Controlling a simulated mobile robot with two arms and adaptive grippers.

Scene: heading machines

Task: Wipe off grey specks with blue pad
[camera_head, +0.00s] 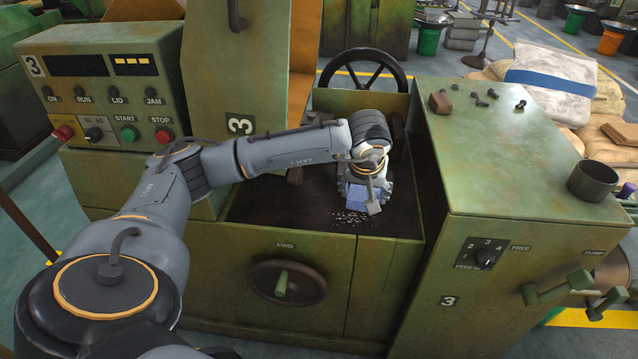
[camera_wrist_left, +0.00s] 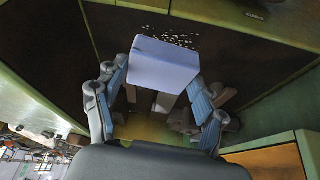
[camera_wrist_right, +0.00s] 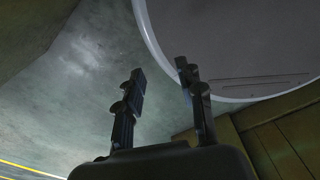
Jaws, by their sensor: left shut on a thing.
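The blue pad (camera_head: 357,198) is held in my left gripper (camera_head: 366,188), low inside the dark tray of the green machine. In the left wrist view the pad (camera_wrist_left: 163,63) sits between the two fingers of the left gripper (camera_wrist_left: 158,84). The grey specks (camera_head: 349,218) lie scattered on the dark tray floor (camera_head: 285,205), just in front of the pad. The specks (camera_wrist_left: 172,38) also show past the pad's far edge in the left wrist view. Whether the pad touches the floor is unclear. My right gripper (camera_wrist_right: 160,70) is open and empty, away from the tray.
Green walls enclose the tray; the front panel (camera_head: 315,255) carries a handwheel (camera_head: 288,282). A black wheel (camera_head: 362,75) stands behind. The right cabinet (camera_head: 510,165) holds a dark cup (camera_head: 593,181) and small loose parts. A control box (camera_head: 105,85) stands at left.

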